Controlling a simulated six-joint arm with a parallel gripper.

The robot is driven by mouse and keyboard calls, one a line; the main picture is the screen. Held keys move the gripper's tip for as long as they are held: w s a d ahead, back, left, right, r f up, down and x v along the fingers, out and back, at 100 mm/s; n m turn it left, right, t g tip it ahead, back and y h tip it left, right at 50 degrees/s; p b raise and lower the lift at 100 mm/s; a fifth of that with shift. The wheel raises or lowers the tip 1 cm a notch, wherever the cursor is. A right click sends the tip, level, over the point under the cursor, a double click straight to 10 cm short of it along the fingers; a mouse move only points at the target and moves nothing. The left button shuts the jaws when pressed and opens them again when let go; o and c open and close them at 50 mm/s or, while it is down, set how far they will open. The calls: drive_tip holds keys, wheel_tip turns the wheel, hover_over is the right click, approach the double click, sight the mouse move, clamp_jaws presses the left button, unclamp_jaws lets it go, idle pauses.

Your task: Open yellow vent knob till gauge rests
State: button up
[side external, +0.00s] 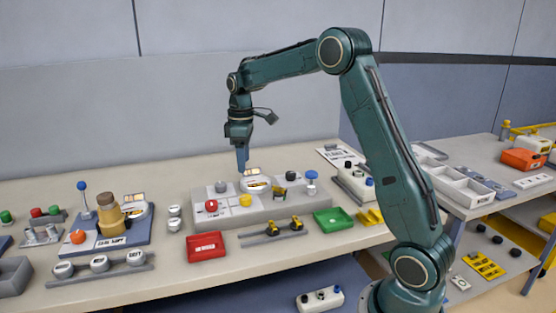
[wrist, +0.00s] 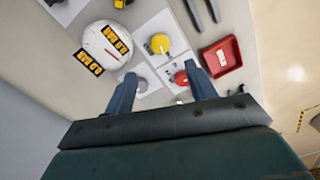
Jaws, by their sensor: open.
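The yellow vent knob (side external: 245,200) sits on the grey panel block (side external: 203,194) in the side view. It also shows in the wrist view (wrist: 160,44), ahead of the fingertips. The round white gauge (side external: 255,183) stands behind it on the block, and shows in the wrist view (wrist: 98,48) at upper left with yellow-black labels. My gripper (wrist: 160,82) is open and empty, pointing down above the back of the block, apart from the yellow knob. A red knob (wrist: 181,78) lies close to the right finger, and a grey knob (wrist: 142,85) between the fingers.
A red tray (side external: 206,247) and a green tray (side external: 334,220) stand in front of the block. A second station (side external: 108,232) with a blue lever and an amber cylinder stands to the left. A blue-topped knob (side external: 311,177) rises at the block's right end.

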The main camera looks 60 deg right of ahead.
drive_tip(key=shift+r, duration=1.1)
drive_tip(key=s+a+r+m+t, duration=0.25)
drive_tip(key=s+a+r, duration=0.55)
drive_tip(key=s+a, duration=0.4)
drive_tip(key=s+a+f+m+t, duration=0.1)
drive_tip(key=s+a+f, duration=0.1)
drive_tip(key=s, duration=0.6)
drive_tip(key=s+a+f+m+t, duration=0.1)
drive_tip(key=s+a+t, duration=0.1)
drive_tip(key=s, duration=0.6)
drive_tip(key=shift+s+a+f, duration=0.4)
drive_tip(key=shift+a, duration=0.45)
drive_tip(key=shift+w+m, duration=0.1)
drive_tip(key=shift+m, duration=0.25)
